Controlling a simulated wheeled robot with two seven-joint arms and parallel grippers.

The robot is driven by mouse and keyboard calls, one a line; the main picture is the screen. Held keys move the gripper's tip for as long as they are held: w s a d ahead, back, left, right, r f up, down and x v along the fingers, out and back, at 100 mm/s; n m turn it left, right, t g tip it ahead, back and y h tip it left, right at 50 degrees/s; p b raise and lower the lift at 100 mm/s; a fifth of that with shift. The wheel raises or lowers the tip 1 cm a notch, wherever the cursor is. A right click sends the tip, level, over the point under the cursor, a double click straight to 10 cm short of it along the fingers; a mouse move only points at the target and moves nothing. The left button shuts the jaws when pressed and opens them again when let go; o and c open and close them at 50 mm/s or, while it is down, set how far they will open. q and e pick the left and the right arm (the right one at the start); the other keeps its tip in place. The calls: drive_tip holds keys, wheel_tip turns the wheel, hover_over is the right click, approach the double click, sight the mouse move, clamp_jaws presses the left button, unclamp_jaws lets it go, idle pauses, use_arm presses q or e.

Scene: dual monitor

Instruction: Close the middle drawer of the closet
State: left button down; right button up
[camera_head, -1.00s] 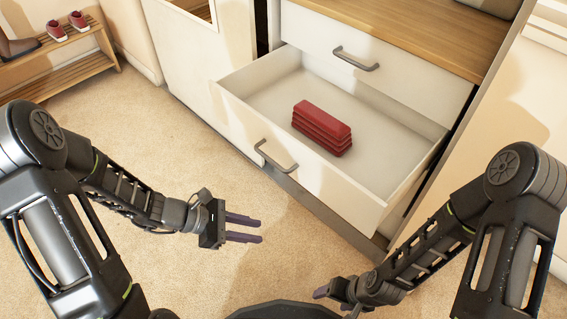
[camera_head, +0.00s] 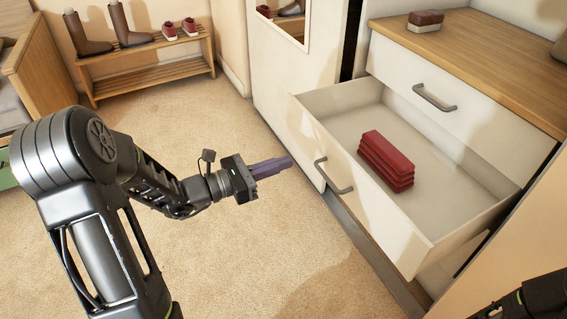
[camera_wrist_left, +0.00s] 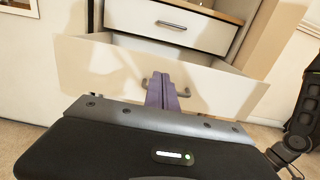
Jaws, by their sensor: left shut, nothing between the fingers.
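The white middle drawer (camera_head: 395,225) of the closet stands pulled open below a shut upper drawer (camera_head: 420,85). Its grey bar handle (camera_head: 333,176) is on its front. A red stacked item (camera_head: 386,160) lies inside. My left gripper (camera_head: 290,162) is shut and empty, in front of the drawer's left part, apart from the handle in the head view. In the left wrist view the shut fingers (camera_wrist_left: 162,82) point at the drawer front (camera_wrist_left: 100,72) and partly cover the handle. Part of my right arm shows at the bottom right; its fingers are out of view.
A wooden shoe rack (camera_head: 150,65) with boots and red shoes stands at the back left. A white panel (camera_head: 280,85) with a mirror is left of the drawers. A brown brush-like item (camera_head: 426,21) lies on the wooden top. The carpet before the drawer is clear.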

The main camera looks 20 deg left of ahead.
sight(335, 146)
use_arm(q)
drive_tip(key=b+x, duration=0.3)
drive_tip(key=x, duration=0.7)
drive_tip(key=shift+w+d+f, duration=0.15)
drive_tip(key=shift+w+d, duration=0.1)
drive_tip(key=shift+w, duration=0.05)
drive_tip(key=shift+w+d+b, duration=0.3)
drive_tip(key=shift+w+d, duration=0.05)
drive_tip(key=shift+w, duration=0.05)
use_arm(e)
drive_tip(key=f, duration=0.4)
drive_tip(key=shift+w+f, duration=0.1)
drive_tip(key=shift+w, duration=0.25)
use_arm(q)
drive_tip(key=shift+w+d, duration=0.1)
drive_tip(key=shift+w, duration=0.05)
